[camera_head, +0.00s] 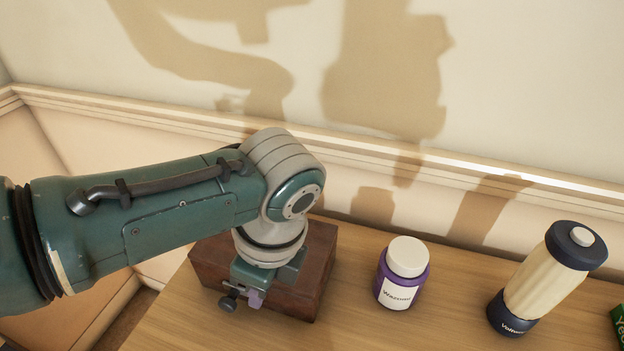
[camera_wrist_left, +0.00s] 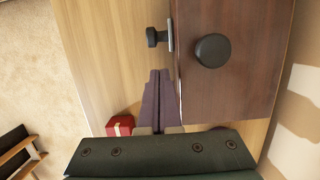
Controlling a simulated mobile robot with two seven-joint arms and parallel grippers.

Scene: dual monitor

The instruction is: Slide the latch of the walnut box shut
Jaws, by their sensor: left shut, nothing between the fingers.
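The walnut box (camera_head: 318,262) is a dark reddish-brown box on the wooden table, partly covered by my left arm in the head view. It fills the right of the left wrist view (camera_wrist_left: 250,90), with a round black knob (camera_wrist_left: 212,50) on its face. The latch (camera_wrist_left: 160,37), a dark knob joined to a grey plate, sits at the box's left edge there; its knob also shows in the head view (camera_head: 228,302). My left gripper (camera_head: 254,299) is shut and empty beside the box. Its purple-grey fingers (camera_wrist_left: 160,76) lie just short of the latch in the wrist view; contact cannot be told.
A purple bottle (camera_head: 401,274) with a white lid stands right of the box. A cream blender-like bottle (camera_head: 545,278) with dark ends stands further right, then a green item (camera_head: 619,322) at the edge. A red item (camera_wrist_left: 120,126) shows in the wrist view. The wall is behind.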

